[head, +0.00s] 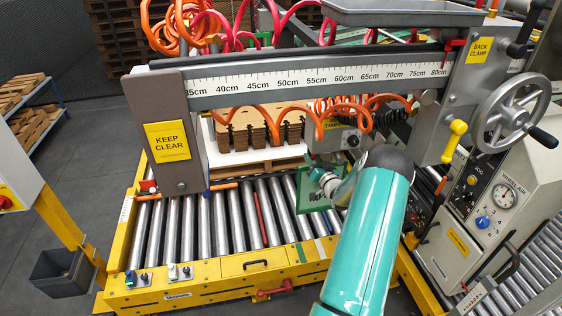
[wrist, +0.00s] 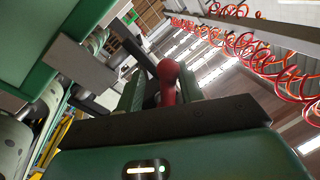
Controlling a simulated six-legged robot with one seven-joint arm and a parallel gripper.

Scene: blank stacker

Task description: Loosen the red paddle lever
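A red paddle lever (wrist: 168,82) with a rounded end shows in the middle of the wrist view. My gripper (wrist: 160,98) has its green fingers on both sides of this red lever. The fingers stand apart, but I cannot tell whether they press on it. The lever's lower part is hidden behind the dark bar of the gripper. In the head view my gripper (head: 314,192) is a green shape above the rollers, beneath the tamp unit (head: 338,138). My arm partly hides that area, and I cannot make out the lever there.
A ruler beam (head: 320,78) crosses above the roller conveyor (head: 255,215). Orange coiled hoses (head: 300,120) hang under it. A handwheel (head: 513,113), a yellow lever (head: 455,140) and a gauge panel (head: 490,200) stand at the right. Another red handle (head: 275,290) is on the front frame.

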